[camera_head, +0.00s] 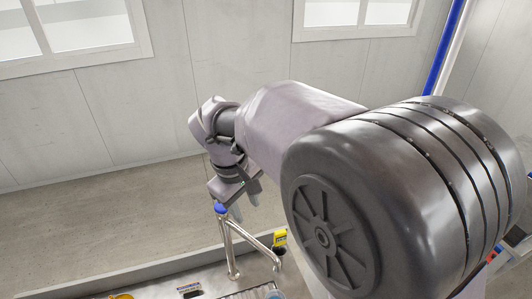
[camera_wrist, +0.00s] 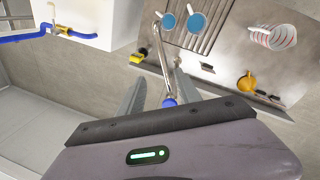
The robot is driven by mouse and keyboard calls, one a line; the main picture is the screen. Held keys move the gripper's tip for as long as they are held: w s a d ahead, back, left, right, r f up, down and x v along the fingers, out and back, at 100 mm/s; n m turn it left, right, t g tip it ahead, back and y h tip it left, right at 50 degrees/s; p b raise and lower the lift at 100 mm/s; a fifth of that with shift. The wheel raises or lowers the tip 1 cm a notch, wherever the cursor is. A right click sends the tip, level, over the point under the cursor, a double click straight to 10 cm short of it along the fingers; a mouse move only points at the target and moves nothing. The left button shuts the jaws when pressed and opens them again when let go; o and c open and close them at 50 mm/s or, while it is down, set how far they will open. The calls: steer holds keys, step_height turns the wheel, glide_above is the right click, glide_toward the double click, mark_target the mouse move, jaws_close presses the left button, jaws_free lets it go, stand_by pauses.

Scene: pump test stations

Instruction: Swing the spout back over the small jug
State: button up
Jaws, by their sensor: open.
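The spout (camera_head: 230,250) is a chrome pipe with a blue knob (camera_head: 221,208) at its upper end. In the wrist view the pipe (camera_wrist: 163,65) runs up from the blue knob (camera_wrist: 169,103) towards the grate. My gripper (camera_wrist: 158,92) is open, with one finger on each side of the knob end; contact cannot be told. In the head view my gripper (camera_head: 232,200) is just above the knob. Two vessels with blue inside, one at left (camera_wrist: 168,22) and one at right (camera_wrist: 197,22), stand near the pipe's far end. I cannot tell which is the small jug.
A clear container with red marks (camera_wrist: 272,37) stands right of the slatted grate (camera_wrist: 215,12). An orange round thing (camera_wrist: 245,83) is on the bench. A yellow thing (camera_head: 280,238) is beside the pipe. A white block (camera_wrist: 100,20) with blue pipework is at left.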

mark_target(255, 242)
steer(key=f+b, duration=0.1)
steer(key=f, duration=0.4)
steer(key=w+d+f+b, duration=0.1)
steer(key=f, duration=0.5)
steer(key=w+f+b, duration=0.1)
steer(key=f, duration=0.5)
steer(key=shift+w+d+f, duration=0.15)
steer(key=shift+d+f, duration=0.1)
steer(key=shift+d, duration=0.1)
jaws_close()
